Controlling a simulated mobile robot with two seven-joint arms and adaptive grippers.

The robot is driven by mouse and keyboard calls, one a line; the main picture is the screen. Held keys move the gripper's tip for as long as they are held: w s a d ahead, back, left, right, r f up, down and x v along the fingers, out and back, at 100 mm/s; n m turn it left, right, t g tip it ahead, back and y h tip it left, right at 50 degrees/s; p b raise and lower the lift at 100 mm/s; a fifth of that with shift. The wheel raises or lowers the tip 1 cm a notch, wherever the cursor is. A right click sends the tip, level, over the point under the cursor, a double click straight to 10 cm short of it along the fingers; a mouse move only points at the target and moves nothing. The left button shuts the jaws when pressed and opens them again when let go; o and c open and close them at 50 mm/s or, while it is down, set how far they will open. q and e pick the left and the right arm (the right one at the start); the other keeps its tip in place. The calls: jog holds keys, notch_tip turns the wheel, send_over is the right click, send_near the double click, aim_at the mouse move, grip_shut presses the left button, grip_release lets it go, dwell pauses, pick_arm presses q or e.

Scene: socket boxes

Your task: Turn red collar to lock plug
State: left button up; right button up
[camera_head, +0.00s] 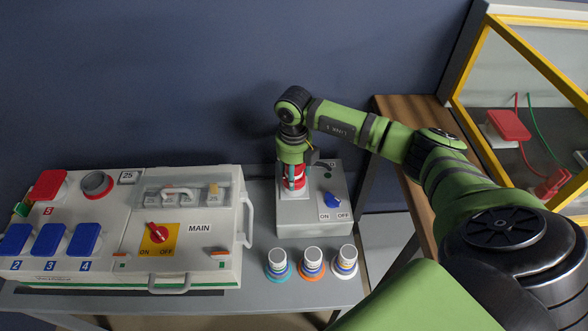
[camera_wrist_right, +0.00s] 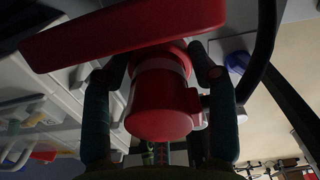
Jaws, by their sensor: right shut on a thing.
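A red plug (camera_head: 291,183) with a white band stands at the grey socket box (camera_head: 312,214). My right gripper (camera_head: 293,178) reaches down over it from above. In the right wrist view the plug's rounded red body (camera_wrist_right: 160,110) hangs between the two fingers of the right gripper (camera_wrist_right: 163,68). The fingertips press on both sides near the white band, at the red collar (camera_wrist_right: 176,49). A red flat slab (camera_wrist_right: 125,30) crosses close beyond the collar. How far the collar is turned cannot be told. My left gripper is out of view.
The box has a blue ON/OFF knob (camera_head: 332,200). Several banded plugs, one with an orange base (camera_head: 312,262), stand in front. A larger MAIN panel (camera_head: 205,255) with a red switch (camera_head: 156,231) is at left. A yellow-framed case (camera_head: 500,60) is at right.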

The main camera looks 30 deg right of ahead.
jog(key=shift+m, duration=0.7)
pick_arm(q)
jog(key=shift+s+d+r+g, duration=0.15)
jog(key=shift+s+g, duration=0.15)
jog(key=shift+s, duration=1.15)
pick_arm(e)
jog(key=shift+m, duration=0.3)
jog(key=o, duration=0.8)
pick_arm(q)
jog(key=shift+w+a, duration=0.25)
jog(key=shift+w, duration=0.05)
pick_arm(e)
jog(key=shift+o, duration=0.4)
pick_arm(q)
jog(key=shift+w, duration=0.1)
